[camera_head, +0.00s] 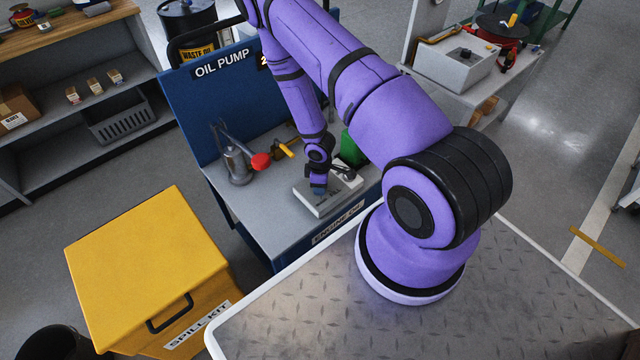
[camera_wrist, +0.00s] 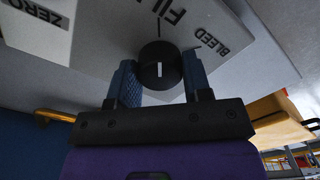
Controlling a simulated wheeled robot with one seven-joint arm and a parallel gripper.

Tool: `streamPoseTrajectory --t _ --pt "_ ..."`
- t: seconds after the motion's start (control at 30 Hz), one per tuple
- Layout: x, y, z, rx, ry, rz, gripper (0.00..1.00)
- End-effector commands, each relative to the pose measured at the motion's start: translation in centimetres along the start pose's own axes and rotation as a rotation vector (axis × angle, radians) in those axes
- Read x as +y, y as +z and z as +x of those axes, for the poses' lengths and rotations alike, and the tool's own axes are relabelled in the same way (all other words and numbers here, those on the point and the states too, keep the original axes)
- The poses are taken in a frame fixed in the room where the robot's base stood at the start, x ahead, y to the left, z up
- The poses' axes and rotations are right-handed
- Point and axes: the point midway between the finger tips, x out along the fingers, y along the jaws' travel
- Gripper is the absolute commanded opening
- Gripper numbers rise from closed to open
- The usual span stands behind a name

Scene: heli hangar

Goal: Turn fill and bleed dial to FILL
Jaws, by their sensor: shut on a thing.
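The black fill and bleed dial (camera_wrist: 160,58) sits on a pale panel (camera_wrist: 90,40) in the wrist view. Its white mark stands upright in the picture, roughly in line with the tick by the word FILL; which end is the pointer I cannot tell. BLEED is printed to the right of FILL and ZERO at the far left. My gripper (camera_wrist: 160,80) has its blue fingers on either side of the dial, shut on it. In the head view my gripper (camera_head: 319,189) is down at the light box (camera_head: 316,209) on the oil pump cart, and the dial is hidden.
The blue oil pump cart (camera_head: 228,98) also holds a metal oil can (camera_head: 238,163) with a red part beside it, and a green object (camera_head: 351,148) behind my gripper. A yellow spill kit bin (camera_head: 145,260) stands to the left of the cart.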

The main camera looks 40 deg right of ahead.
Motion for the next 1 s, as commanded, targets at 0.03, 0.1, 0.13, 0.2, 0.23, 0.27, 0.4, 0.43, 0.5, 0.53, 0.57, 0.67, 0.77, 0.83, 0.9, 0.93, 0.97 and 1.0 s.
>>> streamPoseTrajectory --t 0.03,0.1,0.13,0.2,0.23,0.27,0.4,0.43,0.5,0.53,0.57,0.67,0.77,0.83,0.9,0.93,0.97,1.0 --pt "0.07 -0.05 -0.04 0.001 0.002 -0.011 0.21" --pt "0.07 -0.05 -0.04 0.001 0.002 -0.022 0.21" --pt "0.07 -0.05 -0.04 0.001 0.002 -0.025 0.21" --pt "0.07 -0.05 -0.04 0.001 0.002 -0.03 0.21" --pt "0.07 -0.05 -0.04 0.001 0.002 -0.031 0.21" --pt "0.07 -0.05 -0.04 0.001 0.002 -0.032 0.22" --pt "0.07 -0.05 -0.04 0.001 0.001 -0.033 0.21" --pt "0.07 -0.05 -0.04 0.001 0.001 -0.033 0.21" --pt "0.08 -0.05 -0.04 0.001 0.001 -0.033 0.21" --pt "0.08 -0.05 -0.04 0.001 0.001 -0.033 0.21" --pt "0.07 -0.05 -0.04 0.001 0.001 -0.033 0.21" --pt "0.07 -0.04 -0.03 0.001 0.001 -0.033 0.66" --pt "0.05 -0.03 -0.02 0.001 0.001 -0.032 0.71" --pt "0.04 -0.02 -0.02 0.0 0.001 -0.032 0.71" --pt "0.03 -0.02 -0.01 0.0 0.001 -0.032 0.71" --pt "0.03 -0.02 -0.02 0.0 0.001 -0.032 0.71" --pt "0.03 -0.02 -0.06 0.0 0.001 -0.032 0.71" --pt "0.04 -0.02 -0.15 0.001 0.001 -0.032 0.71"
